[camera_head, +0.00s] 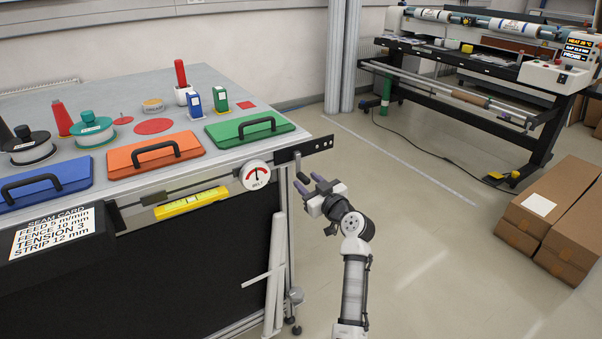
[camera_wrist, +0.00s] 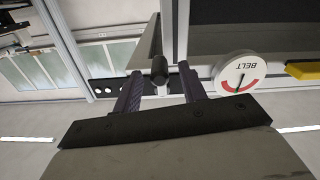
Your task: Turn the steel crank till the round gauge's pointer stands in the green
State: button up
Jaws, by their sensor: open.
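The steel crank (camera_head: 297,160) is at the right end of the bench's front rail, its arm hanging down beside the round gauge. In the wrist view its dark round-ended grip (camera_wrist: 159,70) shows between my fingers. The gauge also shows upside down in the wrist view (camera_wrist: 228,72). My gripper (camera_head: 308,182) is open and empty, just below and right of the crank. No contact shows.
A yellow level (camera_head: 191,202) is on the bench front, left of the gauge. White tubes (camera_head: 275,270) lean below. Floor right of my arm is clear up to cardboard boxes (camera_head: 560,215).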

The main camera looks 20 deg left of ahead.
aim_at(298, 174)
jog(key=shift+p+x, duration=0.3)
jog(key=shift+x, duration=1.85)
jog(key=shift+c, duration=0.3)
grip_shut()
